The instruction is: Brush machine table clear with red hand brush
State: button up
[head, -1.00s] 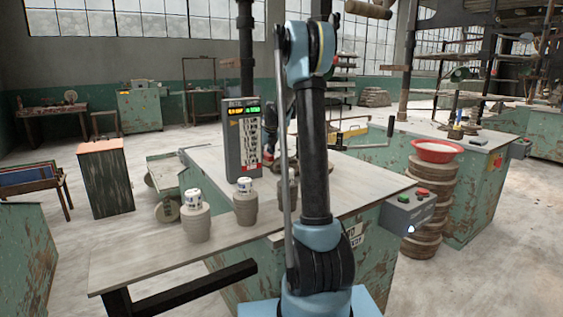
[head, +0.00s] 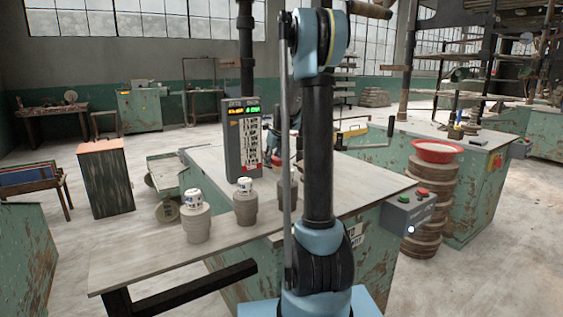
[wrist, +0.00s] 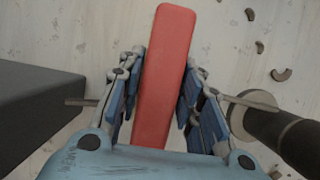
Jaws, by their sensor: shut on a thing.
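The red hand brush (wrist: 172,30) lies lengthwise between the blue-padded fingers of my gripper (wrist: 160,75) in the wrist view; the gripper is shut on it. Its bristles are hidden from this view. Below it is the pale machine table (wrist: 110,25), with several small curved clay trimmings (wrist: 282,75) on the right side. In the head view the machine table (head: 358,190) is partly covered by my arm, which also hides most of the gripper and brush. Trimmings cannot be made out there.
A dark upright display box (head: 241,140) stands on the table. Stacked grey discs topped by white cups (head: 194,222) (head: 244,205) stand near the front. In the wrist view, a dark box (wrist: 35,110) is close on the left and a dark cylinder (wrist: 295,140) on the right.

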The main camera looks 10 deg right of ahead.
aim_at(278, 159)
jog(key=shift+s+d, duration=0.3)
jog(key=shift+s, duration=0.4)
jog(key=shift+s+d, duration=0.25)
jog(key=shift+s, duration=0.4)
jog(key=shift+s+d, duration=0.3)
jog(key=shift+s, duration=0.4)
jog(key=shift+r, duration=0.1)
jog(key=shift+r, duration=4.4)
